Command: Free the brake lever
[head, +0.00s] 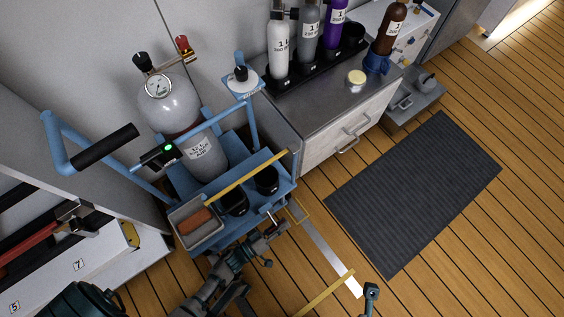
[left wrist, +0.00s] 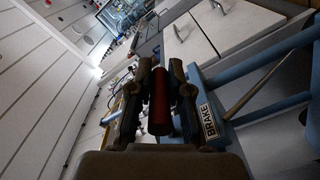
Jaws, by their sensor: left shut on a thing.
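The blue trolley (head: 222,240) carries a grey gas cylinder. My left gripper (head: 275,220) is at the trolley's lower front edge in the head view. In the left wrist view its two fingers (left wrist: 160,85) are on both sides of the red grip and shut on it. The lever's pivot is hidden.
A yellow bar (head: 245,177) crosses the trolley, above a tray with an orange block (head: 195,220). A steel-topped cabinet (head: 330,85) with bottles stands behind right. A dark mat (head: 415,195) lies on the wooden floor. Another yellow bar (head: 325,293) is at the bottom.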

